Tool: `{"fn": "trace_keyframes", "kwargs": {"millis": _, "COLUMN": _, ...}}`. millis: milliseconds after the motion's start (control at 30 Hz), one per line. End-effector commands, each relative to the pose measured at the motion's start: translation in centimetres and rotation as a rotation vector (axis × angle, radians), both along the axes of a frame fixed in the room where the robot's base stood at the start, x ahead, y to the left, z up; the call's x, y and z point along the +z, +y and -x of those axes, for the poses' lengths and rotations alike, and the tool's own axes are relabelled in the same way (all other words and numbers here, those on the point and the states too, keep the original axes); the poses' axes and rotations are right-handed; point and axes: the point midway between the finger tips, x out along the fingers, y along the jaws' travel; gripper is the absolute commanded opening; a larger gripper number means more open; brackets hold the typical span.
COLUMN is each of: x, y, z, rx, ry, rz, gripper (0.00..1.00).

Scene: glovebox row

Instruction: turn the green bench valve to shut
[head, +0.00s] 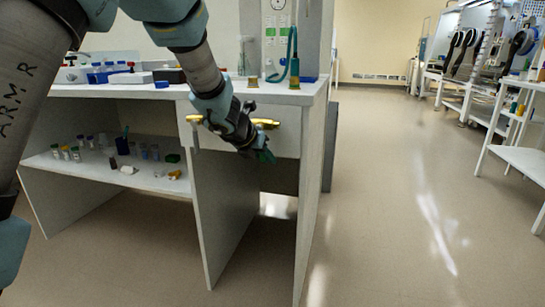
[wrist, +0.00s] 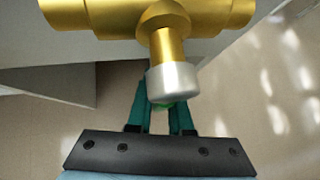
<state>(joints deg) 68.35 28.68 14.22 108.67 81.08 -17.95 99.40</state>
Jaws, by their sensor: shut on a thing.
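The bench valve shows in the head view as a brass pipe (head: 265,123) on the front of the bench, partly hidden by my wrist. In the wrist view its brass body (wrist: 110,14) crosses the top, with a short stem and a silver collar (wrist: 172,80) pointing down. In the head view my gripper (head: 265,156) is in front of the bench panel, and the handle is hidden.
The white bench (head: 307,93) carries bottles, boxes and a teal hose (head: 292,52). Its lower shelf (head: 100,170) holds several small vials. A white shelf rack (head: 520,158) stands at the far right. The floor (head: 420,200) between is clear.

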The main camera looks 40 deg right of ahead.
Motion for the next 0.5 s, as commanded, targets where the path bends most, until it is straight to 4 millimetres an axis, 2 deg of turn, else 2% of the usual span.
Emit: {"fn": "trace_keyframes", "kwargs": {"millis": 500, "x": -0.14, "y": 0.60, "z": -0.91, "rx": 0.001, "ry": -0.098, "rz": -0.063, "gripper": 0.00}}
